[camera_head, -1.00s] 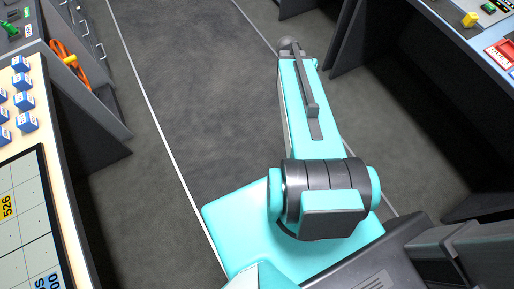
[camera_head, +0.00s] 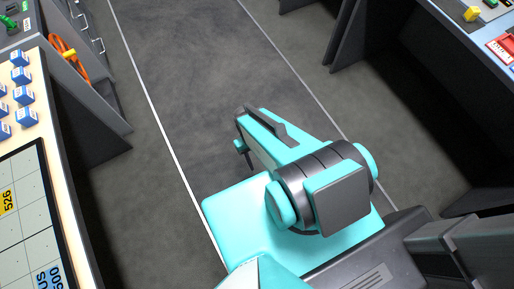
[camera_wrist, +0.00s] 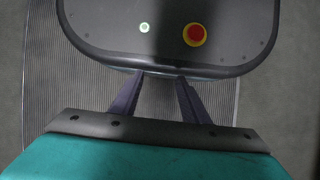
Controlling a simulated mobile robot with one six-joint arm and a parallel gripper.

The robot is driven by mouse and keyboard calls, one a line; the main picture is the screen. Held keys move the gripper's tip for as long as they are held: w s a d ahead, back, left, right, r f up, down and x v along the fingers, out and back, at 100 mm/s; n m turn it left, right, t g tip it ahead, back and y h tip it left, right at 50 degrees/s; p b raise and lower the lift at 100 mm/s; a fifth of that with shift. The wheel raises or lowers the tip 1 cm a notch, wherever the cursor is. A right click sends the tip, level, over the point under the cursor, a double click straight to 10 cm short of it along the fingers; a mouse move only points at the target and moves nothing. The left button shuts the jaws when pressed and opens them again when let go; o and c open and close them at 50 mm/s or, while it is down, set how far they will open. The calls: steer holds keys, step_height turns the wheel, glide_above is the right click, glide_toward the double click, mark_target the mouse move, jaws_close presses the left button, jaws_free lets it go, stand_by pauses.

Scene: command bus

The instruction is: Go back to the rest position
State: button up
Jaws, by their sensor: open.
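My gripper (camera_wrist: 157,92) shows in the wrist view, its two dark fingers apart with nothing between them. Beyond the fingertips is the dark rounded top of what looks like my own body, with a red button on a yellow ring and a small green light. In the head view my teal arm is folded in above my base, with its far end pointing up and left over the floor. The gripper itself cannot be made out there.
A console (camera_head: 62,215) with blue-and-white blocks (camera_head: 24,118) stands at the left. An orange cable coil (camera_head: 80,66) hangs behind it. Another desk (camera_head: 468,48) with a yellow object (camera_head: 472,13) is at the upper right. The aisle floor (camera_head: 190,65) between them is clear.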

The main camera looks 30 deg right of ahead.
steer(key=shift+s+a+f, duration=0.1)
steer(key=shift+s+a, duration=0.2)
steer(key=shift+s, duration=0.05)
step_height(320, 180, up, 6)
steer(key=p, duration=0.5)
steer(key=shift+s+a+f, duration=0.1)
steer(key=shift+s+f, duration=0.05)
steer(key=shift+c, duration=1.2)
